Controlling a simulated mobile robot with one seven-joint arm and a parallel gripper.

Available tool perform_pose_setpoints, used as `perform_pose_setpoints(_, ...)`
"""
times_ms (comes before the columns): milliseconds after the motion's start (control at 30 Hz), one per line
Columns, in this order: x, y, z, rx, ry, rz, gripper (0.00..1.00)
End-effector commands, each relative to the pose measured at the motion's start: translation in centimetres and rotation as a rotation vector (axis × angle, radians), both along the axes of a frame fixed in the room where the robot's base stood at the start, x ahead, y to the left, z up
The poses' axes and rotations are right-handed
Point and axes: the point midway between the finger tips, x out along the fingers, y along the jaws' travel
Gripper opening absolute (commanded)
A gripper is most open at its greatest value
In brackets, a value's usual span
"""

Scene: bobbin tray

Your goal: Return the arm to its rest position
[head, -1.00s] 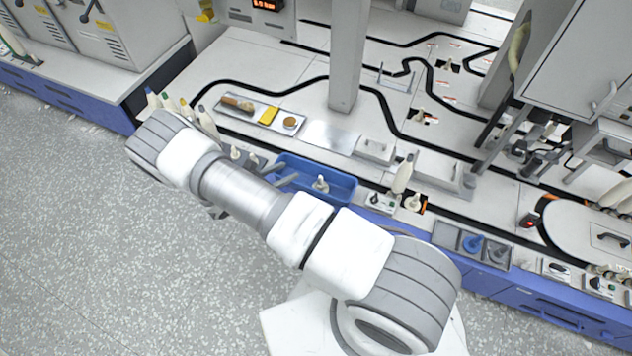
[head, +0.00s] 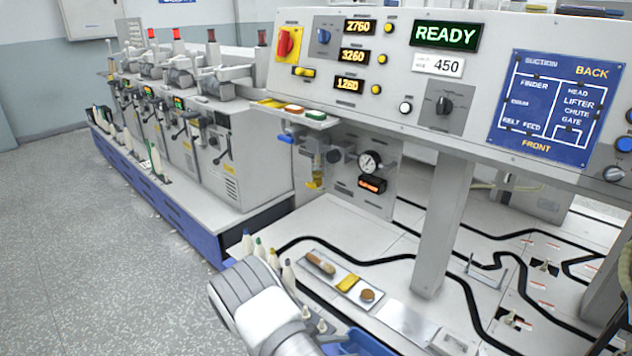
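My arm (head: 250,300) shows at the bottom of the head view, a white and grey rounded link in front of the machine's worktop. My gripper is not visible; it is out of the picture or hidden behind the arm. The blue tray (head: 365,343) is cut off at the bottom edge, just right of my arm. Whether it holds anything cannot be seen now.
A small tray (head: 333,287) with a brush, a yellow block and a round brown piece lies on the worktop. Several bobbins (head: 289,277) stand beside my arm. A grey post (head: 442,220) rises at right under the control panel (head: 395,75), which reads READY. Open floor (head: 80,240) lies left.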

Motion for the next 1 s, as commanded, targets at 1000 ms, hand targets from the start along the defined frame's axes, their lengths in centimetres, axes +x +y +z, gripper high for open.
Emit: perform_pose_setpoints(1000,-6.9,-5.2,29.8,0.744,-0.508,-0.877,0.56)
